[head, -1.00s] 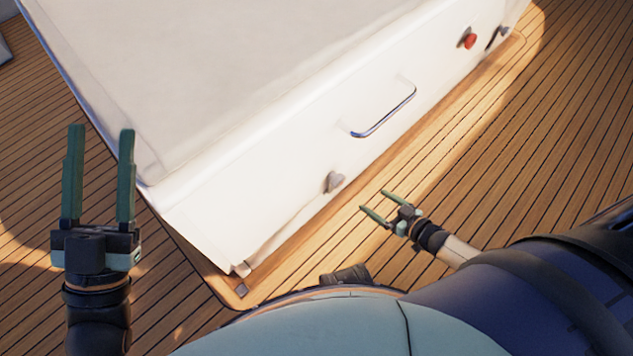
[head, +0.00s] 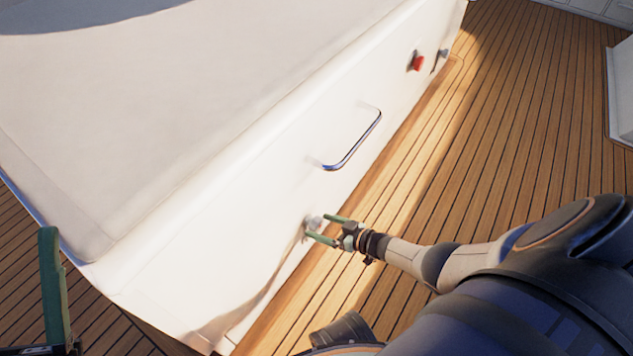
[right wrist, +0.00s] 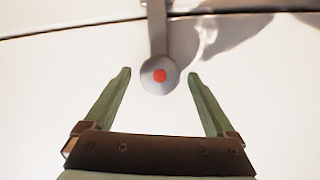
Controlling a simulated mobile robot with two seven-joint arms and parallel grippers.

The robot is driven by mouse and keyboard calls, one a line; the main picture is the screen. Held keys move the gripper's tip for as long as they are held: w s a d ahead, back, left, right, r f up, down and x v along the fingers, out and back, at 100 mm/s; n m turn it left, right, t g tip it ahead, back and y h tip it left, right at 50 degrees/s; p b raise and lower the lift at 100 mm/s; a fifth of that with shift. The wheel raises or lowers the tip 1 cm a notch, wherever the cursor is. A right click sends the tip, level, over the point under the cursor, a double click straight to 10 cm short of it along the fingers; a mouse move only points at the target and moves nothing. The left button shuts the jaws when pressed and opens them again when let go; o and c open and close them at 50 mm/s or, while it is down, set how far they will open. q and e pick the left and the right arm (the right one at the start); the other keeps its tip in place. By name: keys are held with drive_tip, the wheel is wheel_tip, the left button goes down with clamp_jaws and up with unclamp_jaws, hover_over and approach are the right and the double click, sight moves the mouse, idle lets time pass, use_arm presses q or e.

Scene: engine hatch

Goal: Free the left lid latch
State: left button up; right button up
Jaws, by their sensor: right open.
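The left lid latch (head: 314,222) is a small grey fitting on the white front wall of the hatch (head: 240,225), left of the chrome handle. In the right wrist view, the latch (right wrist: 160,76) is a grey disc with a red dot, and its arm runs upward across the lid seam. My right gripper (head: 318,228) is open at the latch. In the wrist view the disc lies between and slightly beyond its fingertips (right wrist: 159,73), with gaps on both sides. Only one green finger of my left gripper (head: 52,285) shows, at the lower left edge.
A chrome handle (head: 352,142) sticks out from the middle of the wall. A red knob (head: 416,62) and another dark fitting (head: 440,57) sit farther right. The plank deck (head: 500,130) is open to the right.

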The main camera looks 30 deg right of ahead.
drive_tip(key=shift+b+x, duration=0.45)
drive_tip(key=shift+x, duration=0.8)
use_arm(q)
drive_tip(key=shift+d+f, duration=0.1)
drive_tip(key=shift+f, duration=0.75)
use_arm(e)
drive_tip(key=shift+c, duration=0.3)
drive_tip(key=shift+s, duration=0.1)
drive_tip(key=c, duration=1.3)
